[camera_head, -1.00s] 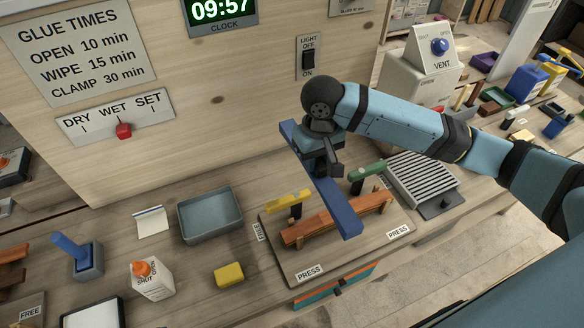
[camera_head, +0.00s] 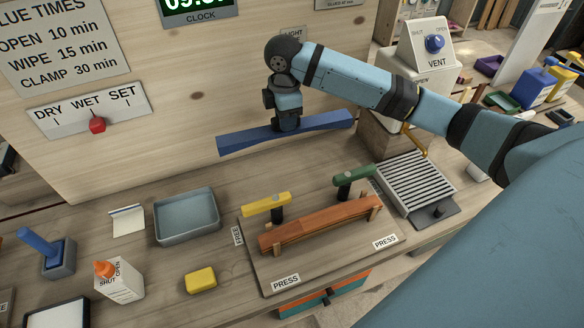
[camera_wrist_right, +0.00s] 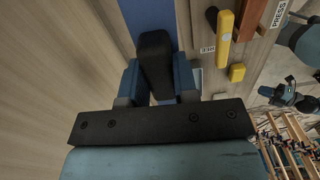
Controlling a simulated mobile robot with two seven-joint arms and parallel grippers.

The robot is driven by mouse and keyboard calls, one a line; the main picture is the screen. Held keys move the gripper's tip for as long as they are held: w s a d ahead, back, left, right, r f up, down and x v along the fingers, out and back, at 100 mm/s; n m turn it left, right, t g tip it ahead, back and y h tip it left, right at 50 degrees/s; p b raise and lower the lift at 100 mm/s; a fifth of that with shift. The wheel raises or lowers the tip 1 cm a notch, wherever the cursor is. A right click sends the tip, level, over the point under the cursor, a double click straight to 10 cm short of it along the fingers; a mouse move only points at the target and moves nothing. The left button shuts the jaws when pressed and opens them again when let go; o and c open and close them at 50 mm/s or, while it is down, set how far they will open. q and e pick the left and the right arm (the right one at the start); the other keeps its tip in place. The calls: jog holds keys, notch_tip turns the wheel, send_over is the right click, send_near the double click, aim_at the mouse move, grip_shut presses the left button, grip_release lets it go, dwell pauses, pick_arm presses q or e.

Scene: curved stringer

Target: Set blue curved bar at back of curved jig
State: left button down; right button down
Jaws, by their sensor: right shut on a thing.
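The blue curved bar (camera_head: 325,122) is held in the air by my right gripper (camera_head: 287,128), which is shut on it near its middle. The bar lies roughly left to right in front of the wooden back panel, above and behind the jig. In the right wrist view the blue bar (camera_wrist_right: 148,14) runs up out of the frame beyond my right gripper (camera_wrist_right: 155,95). The curved jig (camera_head: 265,275) lies on the bench and holds a reddish-brown curved bar (camera_head: 325,222). A yellow clamp handle (camera_head: 267,204) and a green clamp handle (camera_head: 353,175) stand behind that bar. My left gripper is out of view.
A grey tray (camera_head: 187,216) and a yellow block (camera_head: 201,280) lie left of the jig. A glue bottle (camera_head: 118,280) and a blue-handled tool in a holder (camera_head: 50,255) stand further left. A ribbed grey rack (camera_head: 415,187) is right of the jig. The wooden panel (camera_head: 200,130) rises behind.

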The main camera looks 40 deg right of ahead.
jog(key=w+d+n, duration=0.2)
jog(key=d+n, duration=0.2)
jog(key=n, duration=0.1)
jog(key=f, duration=2)
jog(key=shift+w+a, duration=0.1)
jog(key=shift+a, duration=0.1)
jog(key=shift+f, duration=0.15)
jog(key=c, duration=0.9)
grip_release()
notch_tip(320, 180, up, 12)
jog(key=shift+r, duration=0.15)
